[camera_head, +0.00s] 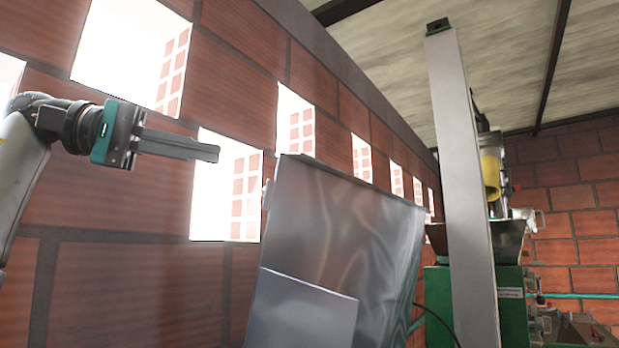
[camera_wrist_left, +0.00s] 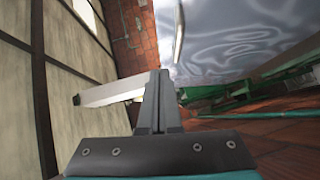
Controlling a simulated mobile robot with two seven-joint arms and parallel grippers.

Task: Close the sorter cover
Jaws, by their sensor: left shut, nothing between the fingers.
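The sorter cover (camera_head: 345,220) is a shiny grey metal sheet that stands raised and tilted in the middle of the head view. A smaller flat metal panel (camera_head: 305,312) shows at its lower left. In the left wrist view the cover (camera_wrist_left: 235,40) fills the upper right. My left gripper (camera_head: 218,153) is shut and empty, to the left of the cover's top edge and a little above it, apart from it in the head view. Its closed fingers (camera_wrist_left: 160,78) also show in the left wrist view. My right gripper is not in view. The cover's lower edge is out of the picture.
A brick wall (camera_head: 120,200) with bright window openings runs along the left. A tall pale post (camera_head: 465,180) stands right of the cover. Behind it is a green machine (camera_head: 511,315) with a dark hopper (camera_head: 507,240).

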